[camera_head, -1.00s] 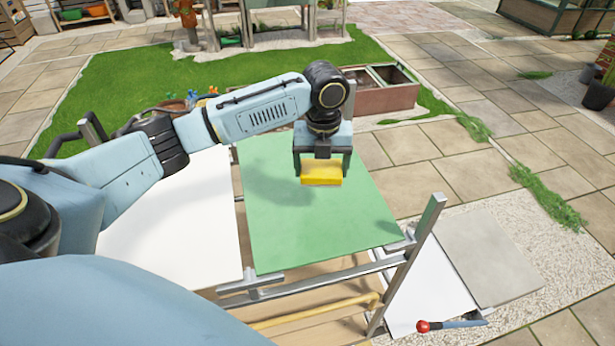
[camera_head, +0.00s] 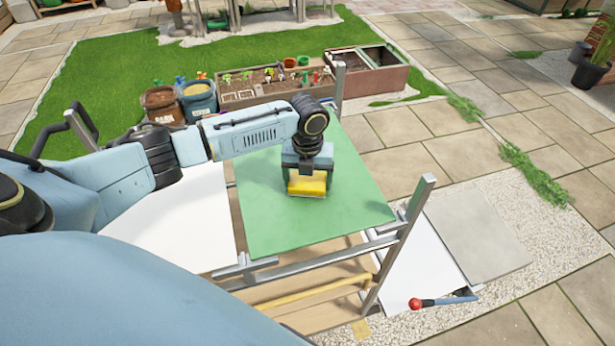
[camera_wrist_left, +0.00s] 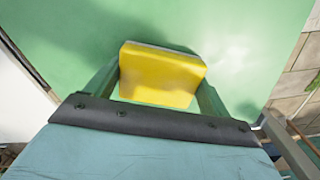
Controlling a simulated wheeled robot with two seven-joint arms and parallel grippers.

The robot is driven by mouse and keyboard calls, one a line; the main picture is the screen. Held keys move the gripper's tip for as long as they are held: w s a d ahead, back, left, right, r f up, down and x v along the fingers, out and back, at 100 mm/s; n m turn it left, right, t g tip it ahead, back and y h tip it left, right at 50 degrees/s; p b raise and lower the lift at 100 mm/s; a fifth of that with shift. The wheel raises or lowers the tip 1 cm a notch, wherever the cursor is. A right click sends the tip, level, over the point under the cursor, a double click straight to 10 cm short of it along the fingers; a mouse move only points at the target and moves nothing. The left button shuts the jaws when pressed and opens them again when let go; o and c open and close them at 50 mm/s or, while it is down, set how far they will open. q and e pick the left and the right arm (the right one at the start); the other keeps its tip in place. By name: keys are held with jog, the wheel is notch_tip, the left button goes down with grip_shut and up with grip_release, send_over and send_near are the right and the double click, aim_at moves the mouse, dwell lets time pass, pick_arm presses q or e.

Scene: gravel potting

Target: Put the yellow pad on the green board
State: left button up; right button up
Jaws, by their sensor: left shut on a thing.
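The yellow pad (camera_head: 307,185) is a small block with a pale underside. My left gripper (camera_head: 307,181) is shut on it, with one finger on each side. The pad is over the right-hand middle part of the green board (camera_head: 279,224), very low; I cannot tell for sure whether it touches the board. In the left wrist view the pad (camera_wrist_left: 162,75) shows between the fingers of my left gripper (camera_wrist_left: 160,86), with the green board (camera_wrist_left: 60,30) around it. My right gripper is not in view.
A white panel (camera_head: 185,226) lies left of the green board. A metal post (camera_head: 408,228) rises at the board's front right corner, and another post (camera_head: 340,88) at its back. Planters (camera_head: 367,76) stand behind. The board around the pad is clear.

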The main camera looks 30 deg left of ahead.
aim_at(308, 179)
pick_arm(q)
jog(key=shift+f, duration=0.1)
jog(key=o, duration=0.9)
jog(key=shift+o, duration=0.2)
notch_tip(308, 179, up, 12)
jog(key=shift+r, duration=0.2)
